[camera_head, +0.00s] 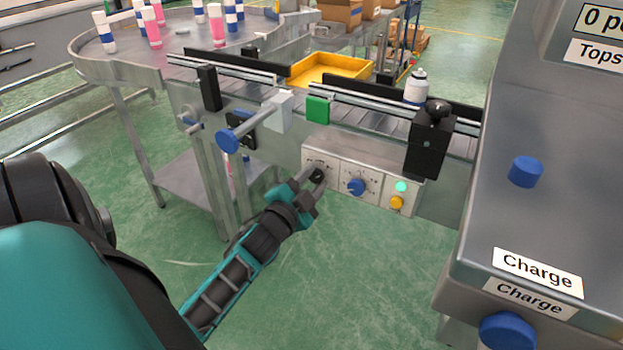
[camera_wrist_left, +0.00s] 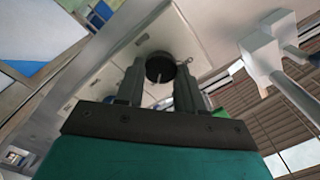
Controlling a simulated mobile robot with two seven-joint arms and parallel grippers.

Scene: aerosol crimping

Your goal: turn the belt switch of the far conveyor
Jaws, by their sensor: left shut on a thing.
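The far conveyor (camera_head: 383,122) runs across the middle of the head view, with a grey control box (camera_head: 327,152) on its near side. The box carries a black switch knob at its left end, a blue knob (camera_head: 355,187), a green light (camera_head: 401,186) and an orange button (camera_head: 396,202). My left gripper (camera_head: 314,183) is at the black knob and mostly hides it. In the left wrist view, the black round knob (camera_wrist_left: 160,66) with a white mark sits between the two fingers of my left gripper (camera_wrist_left: 160,80), which is shut on it. My right gripper is not in view.
A grey machine with blue buttons (camera_head: 526,172) and "Charge" labels (camera_head: 537,273) fills the right side. A white can (camera_head: 415,88) stands on the belt beside a black-knobbed block (camera_head: 428,145). A yellow tray (camera_head: 331,68) lies behind. A round table (camera_head: 128,57) holds several pink and blue-white cans.

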